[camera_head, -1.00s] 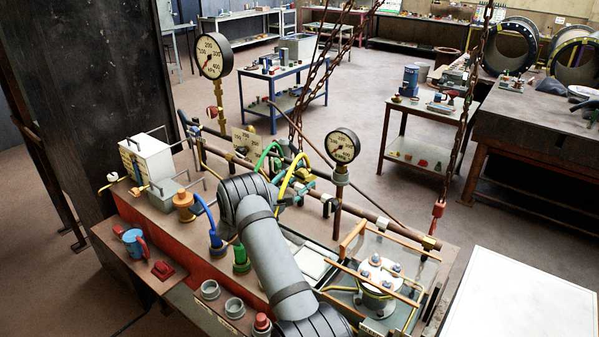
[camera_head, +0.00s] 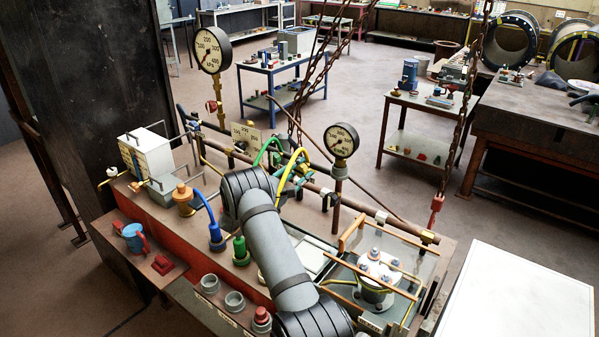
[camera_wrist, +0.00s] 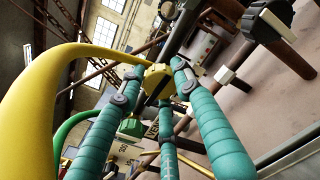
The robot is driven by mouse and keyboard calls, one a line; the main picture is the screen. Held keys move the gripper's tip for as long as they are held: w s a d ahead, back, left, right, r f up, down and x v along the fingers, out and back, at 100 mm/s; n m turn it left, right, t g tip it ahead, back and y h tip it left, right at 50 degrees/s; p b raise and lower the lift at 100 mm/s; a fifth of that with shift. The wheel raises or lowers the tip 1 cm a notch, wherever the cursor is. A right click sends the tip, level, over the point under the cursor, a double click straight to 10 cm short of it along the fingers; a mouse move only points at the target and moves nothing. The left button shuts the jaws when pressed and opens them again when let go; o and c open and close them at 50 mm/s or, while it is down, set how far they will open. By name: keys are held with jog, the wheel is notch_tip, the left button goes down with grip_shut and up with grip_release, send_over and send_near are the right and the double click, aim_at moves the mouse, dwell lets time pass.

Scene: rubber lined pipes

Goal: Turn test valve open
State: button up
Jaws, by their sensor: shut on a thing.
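My gripper (camera_wrist: 155,82) has teal ribbed fingers with dark joints. In the wrist view its fingertips close around a small yellow block-like piece (camera_wrist: 157,75), which looks like the test valve's handle. Its lower part is hidden by the fingers. In the head view my gripper (camera_head: 302,172) is small and partly behind my arm, beside the yellow hose (camera_head: 287,172) and green hose (camera_head: 266,150). In the wrist view the yellow hose (camera_wrist: 25,100) arches close past the fingers on the left. The valve's angle is too unclear to tell.
A round gauge (camera_head: 341,140) stands on a pipe right of my gripper. A larger gauge (camera_head: 212,50) stands at the back left. A rusty chain (camera_head: 465,110) hangs at the right. A clear-covered flange box (camera_head: 375,275) sits front right. A blue hose (camera_head: 204,208) is left of my arm.

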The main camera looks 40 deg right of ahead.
jog(key=shift+f, duration=0.1)
jog(key=c, duration=0.3)
jog(key=shift+f+n+b, duration=0.2)
jog(key=shift+n+b, duration=0.3)
jog(key=shift+b, duration=0.3)
jog(key=shift+r, duration=0.15)
jog(key=o, duration=1.2)
jog(key=shift+r, duration=0.1)
jog(key=v, duration=1.2)
jog(key=shift+a, duration=0.1)
